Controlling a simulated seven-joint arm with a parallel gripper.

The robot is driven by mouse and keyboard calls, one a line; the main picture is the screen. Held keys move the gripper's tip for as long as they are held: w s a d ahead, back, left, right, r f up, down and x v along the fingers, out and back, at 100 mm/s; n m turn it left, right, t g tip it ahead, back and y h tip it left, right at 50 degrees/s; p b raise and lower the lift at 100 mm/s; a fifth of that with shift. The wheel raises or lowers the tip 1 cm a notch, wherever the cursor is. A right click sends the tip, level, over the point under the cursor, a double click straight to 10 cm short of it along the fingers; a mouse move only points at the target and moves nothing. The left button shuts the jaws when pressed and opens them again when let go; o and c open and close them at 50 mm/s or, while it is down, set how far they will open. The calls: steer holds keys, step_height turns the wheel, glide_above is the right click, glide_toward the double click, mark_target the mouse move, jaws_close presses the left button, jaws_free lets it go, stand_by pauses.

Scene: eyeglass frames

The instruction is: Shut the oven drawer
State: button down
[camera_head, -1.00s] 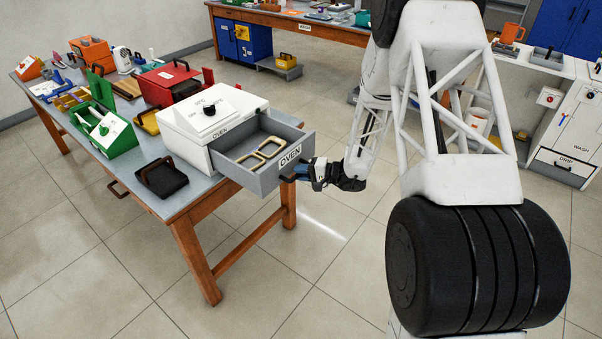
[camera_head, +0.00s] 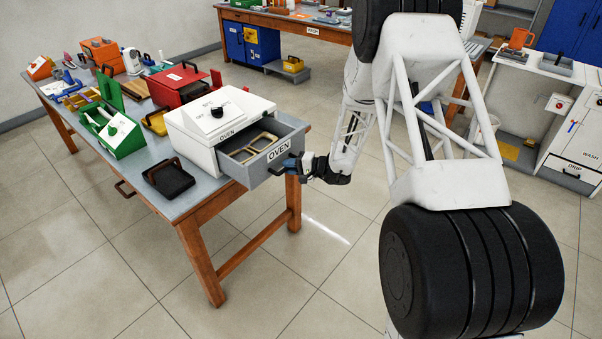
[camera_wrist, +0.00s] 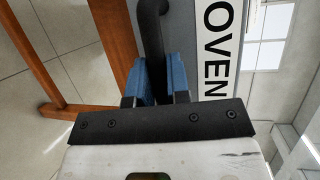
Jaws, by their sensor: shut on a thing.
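The white oven (camera_head: 205,117) stands on the near right corner of the workbench. Its grey drawer (camera_head: 240,172), labelled OVEN, is partly pulled out. Eyeglass frames (camera_head: 262,141) lie inside it, partly hidden by the drawer's walls. My gripper (camera_head: 291,165) is at the drawer front. In the wrist view its blue fingers (camera_wrist: 164,82) are shut around the dark drawer handle (camera_wrist: 151,25), beside the OVEN label (camera_wrist: 217,50).
A black tray (camera_head: 168,177) sits left of the oven. A green box (camera_head: 118,140) and a red box (camera_head: 178,88) stand farther along the workbench (camera_head: 195,205). The floor right of the bench is open. Another bench (camera_head: 300,32) stands behind.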

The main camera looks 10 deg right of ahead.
mark_target(288, 151)
steer(key=w+a, duration=1)
steer(key=c, duration=1.1)
jaws_free()
steer(key=shift+d, duration=0.15)
steer(key=shift+v, duration=3.75)
steer(key=shift+s+r, duration=0.1)
steer(key=shift+r, duration=0.05)
